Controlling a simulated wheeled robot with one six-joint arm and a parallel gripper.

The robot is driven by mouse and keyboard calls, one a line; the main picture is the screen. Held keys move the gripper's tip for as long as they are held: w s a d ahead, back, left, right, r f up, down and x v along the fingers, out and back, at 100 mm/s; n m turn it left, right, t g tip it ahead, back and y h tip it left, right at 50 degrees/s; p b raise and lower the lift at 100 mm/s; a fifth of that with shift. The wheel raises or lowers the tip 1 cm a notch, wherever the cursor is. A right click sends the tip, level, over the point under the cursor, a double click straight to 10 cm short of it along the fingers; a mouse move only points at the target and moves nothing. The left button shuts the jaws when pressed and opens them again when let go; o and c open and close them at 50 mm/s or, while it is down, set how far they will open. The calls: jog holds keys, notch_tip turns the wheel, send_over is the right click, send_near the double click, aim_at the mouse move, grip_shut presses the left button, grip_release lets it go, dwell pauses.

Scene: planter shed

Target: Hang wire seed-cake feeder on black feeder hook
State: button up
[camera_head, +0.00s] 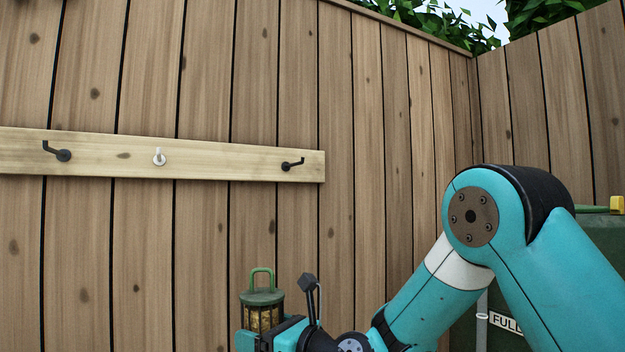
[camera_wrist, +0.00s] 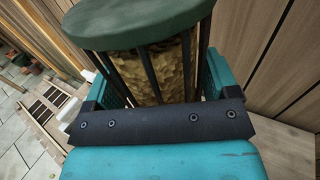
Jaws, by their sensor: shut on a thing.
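The wire seed-cake feeder (camera_head: 264,312) has a green lid, a green loop handle on top, dark wires and a tan seed cake inside. My gripper (camera_head: 264,337) is shut on its body and holds it upright in the air, below the board at the bottom of the head view. In the wrist view the feeder (camera_wrist: 155,72) sits between the teal fingers of my gripper (camera_wrist: 160,88). Two black hooks are on the board: a left one (camera_head: 63,155) and a right one (camera_head: 288,166). Both are empty. The feeder is well below the right one and apart from it.
A pale wooden board (camera_head: 220,165) runs across the plank fence (camera_head: 210,70). A white peg (camera_head: 159,157) sits between the hooks. A dark green container (camera_head: 596,226) stands at right behind my arm. In the wrist view, paving (camera_wrist: 35,150) and pots (camera_wrist: 22,62) show at left.

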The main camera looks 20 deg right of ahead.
jog(key=w+d+r+p, duration=0.2)
jog(key=d+r+p, duration=0.2)
jog(key=r+p, duration=0.45)
jog(key=w+d+r+m+t+h+p, duration=0.1)
jog(key=w+d+r+p, duration=0.15)
jog(key=r+p, duration=0.55)
jog(key=w+d+r+p, duration=0.1)
jog(key=d+r+p, duration=0.5)
jog(key=p, duration=0.4)
jog(key=w+a+p, duration=0.2)
jog(key=w+p, duration=0.1)
jog(key=w, duration=0.6)
jog(key=shift+w+a+f, duration=0.25)
jog(key=shift+w, duration=0.1)
